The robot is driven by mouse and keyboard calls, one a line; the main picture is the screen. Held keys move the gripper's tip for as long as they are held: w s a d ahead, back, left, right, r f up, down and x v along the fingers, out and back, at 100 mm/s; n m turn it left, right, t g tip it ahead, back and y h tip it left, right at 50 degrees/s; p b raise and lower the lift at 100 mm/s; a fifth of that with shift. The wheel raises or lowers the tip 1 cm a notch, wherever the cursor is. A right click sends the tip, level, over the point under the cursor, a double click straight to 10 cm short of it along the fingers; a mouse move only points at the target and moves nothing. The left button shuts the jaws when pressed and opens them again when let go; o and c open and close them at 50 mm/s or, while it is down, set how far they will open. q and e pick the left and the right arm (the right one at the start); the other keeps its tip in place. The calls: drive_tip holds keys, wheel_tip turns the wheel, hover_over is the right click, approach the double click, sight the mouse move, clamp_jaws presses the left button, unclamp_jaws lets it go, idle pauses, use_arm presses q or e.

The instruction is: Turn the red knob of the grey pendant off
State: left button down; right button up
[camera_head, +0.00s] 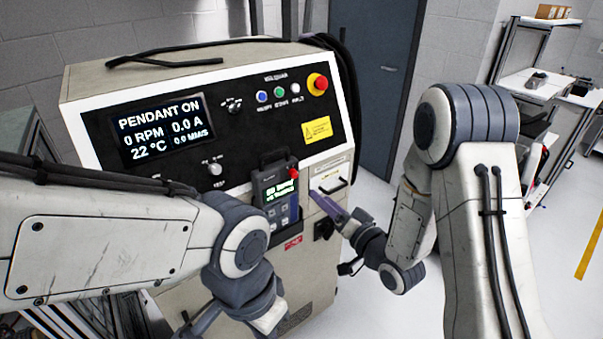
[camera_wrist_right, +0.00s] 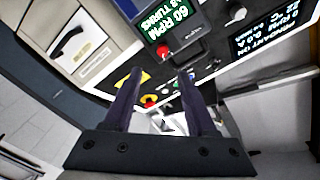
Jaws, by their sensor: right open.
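The grey pendant (camera_head: 272,196) sits in a holder on the front of the machine cabinet, its small screen lit. Its red knob (camera_head: 294,172) is at the upper right of the pendant. In the right wrist view the red knob (camera_wrist_right: 162,52) lies just beyond the fingertips, roughly centred between them, apart from both. My right gripper (camera_wrist_right: 162,72) is open and empty.
The cabinet's display (camera_head: 158,128) reads PENDANT ON, 0 RPM. A red emergency button (camera_head: 317,83) and several coloured buttons are on the upper panel. A black cable runs along the cabinet's right side. Floor is free at right.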

sight(295, 176)
drive_tip(key=p+x, duration=0.2)
drive_tip(key=x, duration=0.2)
drive_tip(key=p+x, duration=0.2)
drive_tip(key=x, duration=0.3)
drive_tip(key=shift+w+a+r, duration=0.15)
drive_tip(key=shift+a+r, duration=0.05)
drive_tip(key=shift+a, duration=0.25)
drive_tip(key=shift+w+a+f, duration=0.1)
drive_tip(key=shift+w+a, duration=0.1)
drive_tip(key=shift+w, duration=0.25)
